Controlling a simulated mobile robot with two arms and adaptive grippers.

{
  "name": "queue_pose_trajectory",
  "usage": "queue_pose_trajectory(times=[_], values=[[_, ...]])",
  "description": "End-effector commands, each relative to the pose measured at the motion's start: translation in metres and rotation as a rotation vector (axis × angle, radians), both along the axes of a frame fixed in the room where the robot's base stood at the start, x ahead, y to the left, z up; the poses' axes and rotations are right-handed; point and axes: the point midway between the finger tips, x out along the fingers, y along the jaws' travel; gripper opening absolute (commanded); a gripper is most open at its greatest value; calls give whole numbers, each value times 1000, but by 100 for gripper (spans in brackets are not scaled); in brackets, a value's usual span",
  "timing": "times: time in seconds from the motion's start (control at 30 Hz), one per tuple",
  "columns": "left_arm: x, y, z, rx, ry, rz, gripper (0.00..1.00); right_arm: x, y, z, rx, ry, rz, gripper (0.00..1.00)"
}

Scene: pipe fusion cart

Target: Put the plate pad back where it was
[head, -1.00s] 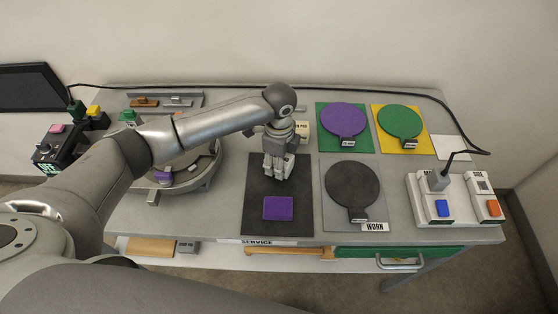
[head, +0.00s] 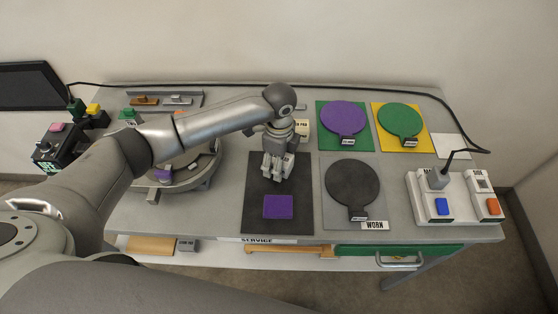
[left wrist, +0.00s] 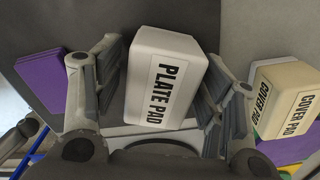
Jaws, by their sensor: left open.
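The plate pad (left wrist: 165,78) is a white block with a black-lettered label. In the left wrist view it sits between the two fingers of my left gripper (left wrist: 158,85), which are open with one finger on each side. Whether they touch it is hard to tell. In the head view my left gripper (head: 278,166) points down over the upper part of the dark service mat (head: 262,190), and it largely hides the pad. My right gripper does not show.
The cover pad (left wrist: 288,98) stands just right of the gripper. A purple piece (head: 278,207) lies on the mat's near part. The black round plate (head: 352,185) is right of the mat. The round turntable (head: 205,180) is to the left. A black cable (head: 350,88) crosses the back.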

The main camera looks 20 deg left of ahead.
Motion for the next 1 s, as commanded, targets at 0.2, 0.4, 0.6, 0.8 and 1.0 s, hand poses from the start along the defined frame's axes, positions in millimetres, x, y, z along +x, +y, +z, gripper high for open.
queue_pose_trajectory(times=[0.2,0.4,0.6,0.8,1.0], values=[[2,0,37,-2,-6,-1,65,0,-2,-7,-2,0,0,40],[2,0,80,-2,-5,-1,65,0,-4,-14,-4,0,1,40],[1,0,110,0,-3,0,65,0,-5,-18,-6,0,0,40],[0,0,119,-1,1,0,65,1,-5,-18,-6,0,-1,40],[1,0,119,-1,0,0,65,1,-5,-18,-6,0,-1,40]])
